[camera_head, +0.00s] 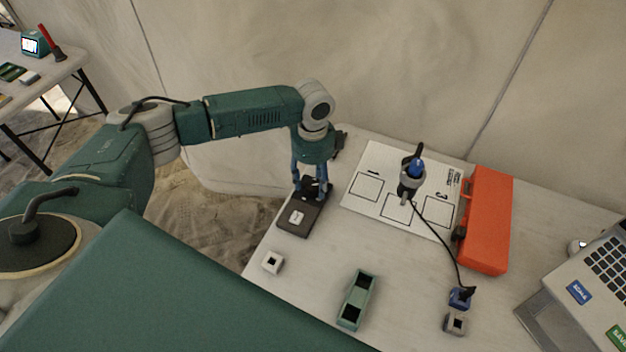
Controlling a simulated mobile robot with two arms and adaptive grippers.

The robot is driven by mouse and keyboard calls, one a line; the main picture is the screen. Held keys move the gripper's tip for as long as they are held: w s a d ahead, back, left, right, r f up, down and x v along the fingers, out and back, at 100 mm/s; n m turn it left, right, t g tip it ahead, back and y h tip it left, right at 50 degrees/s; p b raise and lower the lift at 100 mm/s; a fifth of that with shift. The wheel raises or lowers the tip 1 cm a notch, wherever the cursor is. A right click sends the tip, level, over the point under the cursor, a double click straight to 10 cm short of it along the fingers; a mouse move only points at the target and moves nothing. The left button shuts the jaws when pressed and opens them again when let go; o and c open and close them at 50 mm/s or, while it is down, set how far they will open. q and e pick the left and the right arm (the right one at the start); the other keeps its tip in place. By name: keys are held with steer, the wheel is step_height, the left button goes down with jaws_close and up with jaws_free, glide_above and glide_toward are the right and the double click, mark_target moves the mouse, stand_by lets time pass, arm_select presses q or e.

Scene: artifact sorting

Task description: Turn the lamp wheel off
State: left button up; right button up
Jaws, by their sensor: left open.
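My left gripper (311,190) reaches down from above with its two blue fingers apart. The fingers are at the far end of a dark flat base (292,224) with a small white label, near the table's left edge. This base looks like the lamp's. A dark part (340,142) shows behind the gripper and may belong to the same device. The gripper hides the middle of it. I cannot make out the wheel, or whether the fingers touch it. My right gripper is not in view.
On the table (309,293) are a white sheet with outlined squares (356,208), an upright blue-and-grey device (412,178) with a cable, an orange case (487,220), a green tray (357,299), small blocks (272,262) and a laptop (590,285). Another table (62,72) stands far left.

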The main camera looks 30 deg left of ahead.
arm_select(q)
steer(key=shift+f, duration=0.3)
steer(key=shift+c, duration=1.3)
steer(key=c, duration=0.8)
steer(key=shift+c, duration=0.2)
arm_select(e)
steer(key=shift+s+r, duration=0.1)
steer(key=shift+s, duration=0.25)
arm_select(q)
steer(key=shift+c, duration=0.2)
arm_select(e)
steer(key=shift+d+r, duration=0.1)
